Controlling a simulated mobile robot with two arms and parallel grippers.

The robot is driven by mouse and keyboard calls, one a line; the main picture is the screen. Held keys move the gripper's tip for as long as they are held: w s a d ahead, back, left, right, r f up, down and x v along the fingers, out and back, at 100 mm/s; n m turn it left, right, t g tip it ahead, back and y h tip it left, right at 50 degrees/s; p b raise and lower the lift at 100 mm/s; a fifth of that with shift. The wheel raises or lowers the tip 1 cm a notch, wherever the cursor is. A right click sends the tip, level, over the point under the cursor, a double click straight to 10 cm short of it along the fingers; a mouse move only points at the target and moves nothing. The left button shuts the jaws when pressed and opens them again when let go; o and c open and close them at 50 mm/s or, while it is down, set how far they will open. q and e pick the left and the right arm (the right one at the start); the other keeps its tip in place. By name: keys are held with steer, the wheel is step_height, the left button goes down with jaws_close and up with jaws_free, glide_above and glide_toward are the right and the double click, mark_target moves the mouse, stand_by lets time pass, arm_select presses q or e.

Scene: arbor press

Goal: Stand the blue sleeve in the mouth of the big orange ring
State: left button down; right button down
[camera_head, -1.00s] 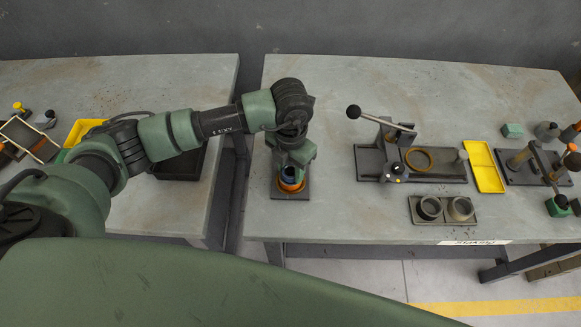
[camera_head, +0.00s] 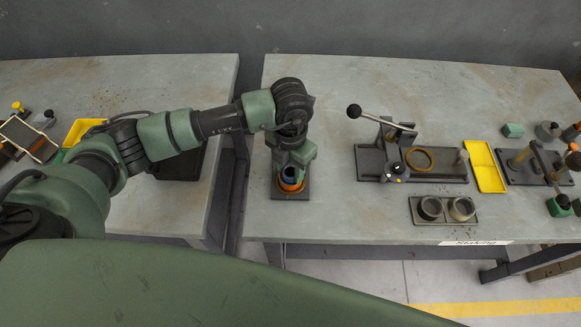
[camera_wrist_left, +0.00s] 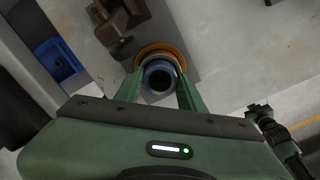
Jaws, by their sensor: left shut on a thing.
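The blue sleeve (camera_head: 289,177) is between the jaws of my left gripper (camera_head: 291,167), which is shut on it. In the left wrist view, the sleeve (camera_wrist_left: 160,76) sits between the green fingers (camera_wrist_left: 160,88) with its open end facing the camera. The big orange ring (camera_head: 291,187) is on a dark plate (camera_head: 302,194) near the front left of the right-hand table. The ring also shows around the far side of the sleeve in the left wrist view (camera_wrist_left: 160,50). The sleeve is over the ring's mouth; I cannot tell how deep it sits. My right gripper is not in view.
A lever press (camera_head: 370,164) stands to the right, with another orange ring (camera_head: 419,159) on its base. A holder with two grey cups (camera_head: 444,221) is in front of it. A yellow tray (camera_head: 485,168) lies further right. Bare tabletop lies between the ring and the press.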

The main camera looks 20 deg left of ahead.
arm_select(q)
steer(key=c, duration=0.8)
jaws_free()
steer(key=shift+o, duration=0.2)
step_height(320, 180, up, 7)
steer(key=p, duration=0.4)
